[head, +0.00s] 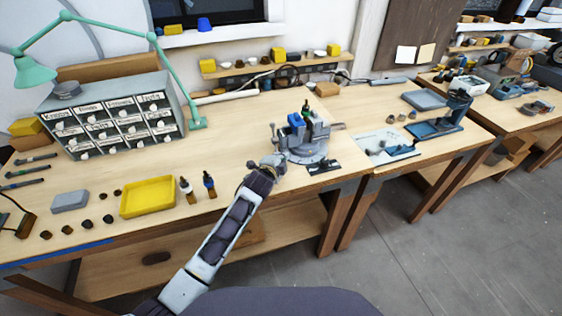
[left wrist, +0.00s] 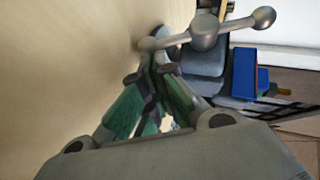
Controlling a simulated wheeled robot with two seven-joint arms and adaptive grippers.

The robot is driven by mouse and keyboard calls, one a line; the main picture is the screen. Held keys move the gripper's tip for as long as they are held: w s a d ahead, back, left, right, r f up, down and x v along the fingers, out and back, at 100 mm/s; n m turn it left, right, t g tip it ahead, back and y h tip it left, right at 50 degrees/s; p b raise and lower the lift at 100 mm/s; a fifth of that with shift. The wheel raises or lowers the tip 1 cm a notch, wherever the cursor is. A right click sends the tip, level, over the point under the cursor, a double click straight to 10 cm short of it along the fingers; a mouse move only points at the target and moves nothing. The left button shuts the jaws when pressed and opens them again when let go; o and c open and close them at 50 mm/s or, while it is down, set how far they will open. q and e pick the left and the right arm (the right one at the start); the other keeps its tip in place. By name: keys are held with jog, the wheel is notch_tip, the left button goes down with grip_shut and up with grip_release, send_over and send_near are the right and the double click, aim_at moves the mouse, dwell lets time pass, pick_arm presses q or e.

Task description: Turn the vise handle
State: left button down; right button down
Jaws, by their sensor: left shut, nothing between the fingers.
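The grey vise (head: 312,138) stands near the front edge of the middle bench, with blue pieces at its jaws. Its handle (left wrist: 205,32), a grey bar with ball ends through a round hub, crosses the top of the left wrist view. My left gripper (head: 272,166) is just left of and in front of the vise. In the left wrist view its fingertips (left wrist: 155,64) are shut and empty, close to the handle's left end. I cannot tell whether they touch it. My right gripper is not in view.
A yellow tray (head: 148,197) and two small bottles stand left of my arm. A drawer cabinet (head: 112,118) and a green lamp (head: 30,70) are farther left. A flat black item (head: 323,167) lies before the vise. Bench space between the cabinet and vise is clear.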

pick_arm(q)
jog(key=shift+w+f+b, duration=0.1)
jog(key=shift+f+b, duration=0.2)
jog(key=shift+b, duration=0.05)
jog(key=shift+w+a+f+p, duration=0.15)
jog(key=shift+f+p, duration=0.1)
jog(key=shift+p, duration=0.05)
jog(key=shift+w+f, duration=0.3)
jog(key=shift+f, duration=0.05)
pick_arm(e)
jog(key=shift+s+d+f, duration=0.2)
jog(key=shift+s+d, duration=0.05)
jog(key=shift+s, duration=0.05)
pick_arm(q)
jog(key=shift+s+r, duration=0.1)
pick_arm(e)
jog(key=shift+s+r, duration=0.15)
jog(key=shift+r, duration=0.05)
